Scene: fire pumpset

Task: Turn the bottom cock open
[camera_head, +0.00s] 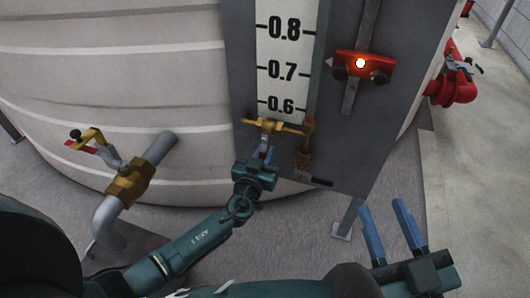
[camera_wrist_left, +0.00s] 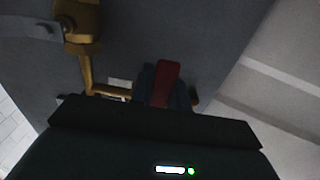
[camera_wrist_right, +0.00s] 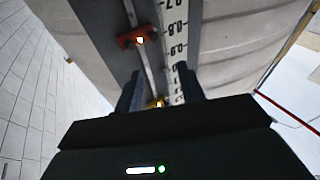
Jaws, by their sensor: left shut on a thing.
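The brass cock fitting (camera_head: 272,126) sits at the foot of the level gauge, under the 0.6 mark. My left gripper (camera_head: 266,153) is just below it, with its fingers pointing up at it. In the left wrist view, the fingers are closed on a red handle (camera_wrist_left: 168,82) beside brass pipework (camera_wrist_left: 86,68). The grip hides part of the handle and its joint to the cock. A second brass fitting (camera_head: 304,160) with a dark lever hangs just to the right. My right gripper (camera_head: 391,232) is open and empty, off to the lower right.
A large brass valve (camera_head: 126,184) on a grey pipe stands at the left. A red box with a lit lamp (camera_head: 364,65) is on the grey panel above right. A red pipe fitting (camera_head: 452,86) is further right. The floor at lower right is open.

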